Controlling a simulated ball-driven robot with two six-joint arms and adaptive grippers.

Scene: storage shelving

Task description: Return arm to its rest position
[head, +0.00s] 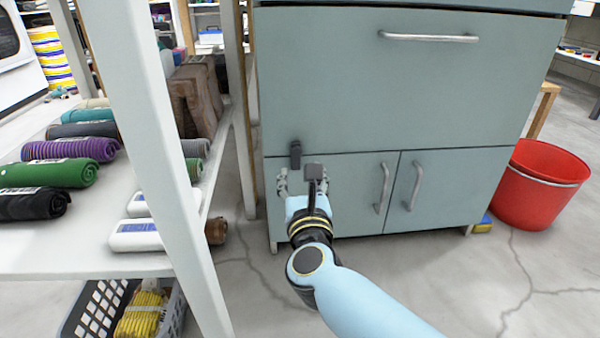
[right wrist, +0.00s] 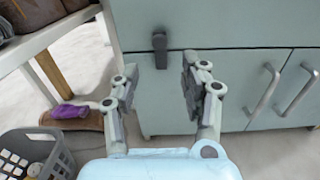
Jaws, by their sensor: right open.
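My right arm (head: 365,302) reaches in from the lower right of the head view. My right gripper (head: 302,180) is in front of the lower left part of a grey-blue cabinet (head: 400,90). In the right wrist view the two fingers of this gripper (right wrist: 158,85) are spread apart with nothing between them. A small dark latch (head: 295,154) on the cabinet lies just beyond the fingers, and it also shows in the right wrist view (right wrist: 159,50). I cannot tell whether a fingertip touches the cabinet. My left gripper is not in view.
A white shelf (head: 60,262) with rolled mats stands at the left, its post (head: 150,130) close to my arm. A grey basket (head: 97,310) sits below it. A red bucket (head: 540,185) stands right of the cabinet. The floor in front is clear.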

